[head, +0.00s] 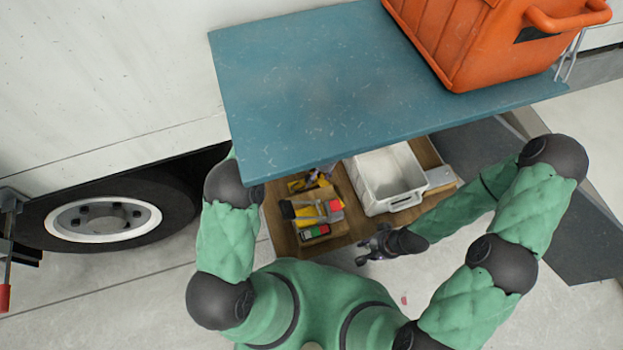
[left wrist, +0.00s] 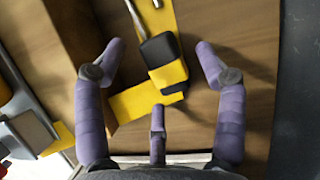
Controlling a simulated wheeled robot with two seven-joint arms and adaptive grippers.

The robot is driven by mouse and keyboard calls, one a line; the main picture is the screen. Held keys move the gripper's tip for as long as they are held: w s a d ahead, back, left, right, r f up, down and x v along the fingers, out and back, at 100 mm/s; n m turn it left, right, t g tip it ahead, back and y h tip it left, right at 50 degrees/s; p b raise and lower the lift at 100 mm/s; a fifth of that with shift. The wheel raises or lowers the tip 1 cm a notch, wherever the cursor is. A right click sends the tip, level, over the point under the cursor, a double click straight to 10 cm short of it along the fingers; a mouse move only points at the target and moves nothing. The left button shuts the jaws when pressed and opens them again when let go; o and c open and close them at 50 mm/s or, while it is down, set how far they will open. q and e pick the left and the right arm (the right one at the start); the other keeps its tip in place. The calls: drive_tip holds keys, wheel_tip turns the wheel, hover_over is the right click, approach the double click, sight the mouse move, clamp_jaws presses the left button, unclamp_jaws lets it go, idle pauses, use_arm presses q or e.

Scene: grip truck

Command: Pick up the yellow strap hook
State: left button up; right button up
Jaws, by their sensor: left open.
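In the left wrist view, the yellow strap hook (left wrist: 169,74) lies on a brown wooden surface. It has a yellow strap, a black buckle part and a metal hook end near the top. My left gripper (left wrist: 156,62) is open, its purple fingers spread to either side of the strap and a third finger below it. I cannot tell whether any finger touches it. In the head view the left gripper is hidden under the blue board. My right gripper (head: 371,245) hangs in front of the drawer, apart from the things in it; its jaw opening is too small to judge.
The blue board (head: 300,90) overhangs the wooden drawer (head: 285,240), with an orange crate (head: 470,40) on top. A white bin (head: 385,180) stands at the drawer's right. Yellow and red items (head: 320,211) lie at its left. A truck wheel (head: 100,220) is at left.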

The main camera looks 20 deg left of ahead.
use_arm(q)
drive_tip(key=shift+a, duration=0.1)
use_arm(e)
drive_tip(key=shift+s+a, duration=0.1)
use_arm(q)
drive_tip(key=c, duration=1.4)
drive_tip(key=shift+r, duration=0.15)
use_arm(e)
drive_tip(key=shift+r, duration=0.1)
